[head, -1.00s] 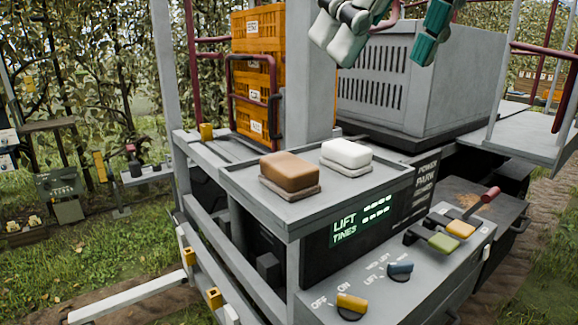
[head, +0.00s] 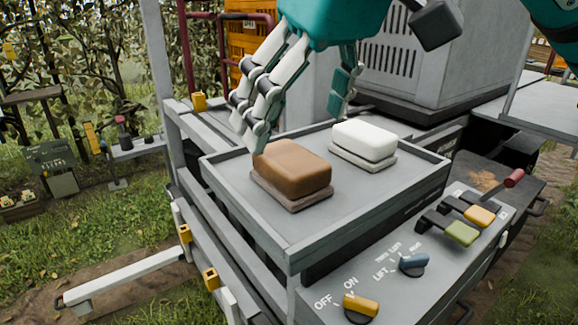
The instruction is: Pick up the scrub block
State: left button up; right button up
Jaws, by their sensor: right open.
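Two blocks sit on the raised-edge grey tray (head: 375,205) of the machine. One is a brown block (head: 292,170) on a thin grey-brown base, at the left. The other is a white block (head: 364,140) on a thin grey base, behind and to its right. The pictures do not mark which is the scrub block. My right gripper (head: 298,125) reaches down from the top, open and empty. Its left fingers end at the brown block's back left corner; I cannot tell whether they touch. Its other finger ends behind the white block's left end. My left gripper is out of view.
A grey louvred housing (head: 440,80) and orange crates (head: 243,60) stand behind. The tray's front part is bare.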

aim_at(290, 155)
jog(key=shift+x, duration=1.1)
jog(key=shift+w+d+f+p, duration=0.1)
jog(key=shift+f+p, duration=0.2)
jog(key=shift+p, duration=0.1)
jog(key=x, duration=0.1)
jog(key=p+x, duration=0.1)
jog(key=x, duration=0.1)
jog(key=shift+w+d+f, duration=0.2)
jog(key=shift+w+f, duration=0.05)
jog(key=shift+f, duration=0.05)
jog(key=shift+w+a+f, duration=0.1)
jog(key=shift+w+f, duration=0.05)
jog(key=shift+f, duration=0.2)
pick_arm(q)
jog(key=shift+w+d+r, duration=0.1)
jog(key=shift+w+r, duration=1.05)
pick_arm(e)
jog(key=shift+c, duration=0.3)
jog(key=shift+c, duration=1.2)
jog(key=c, duration=1)
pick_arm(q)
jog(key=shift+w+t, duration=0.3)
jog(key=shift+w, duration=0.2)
pick_arm(e)
jog(key=shift+r, duration=0.1)
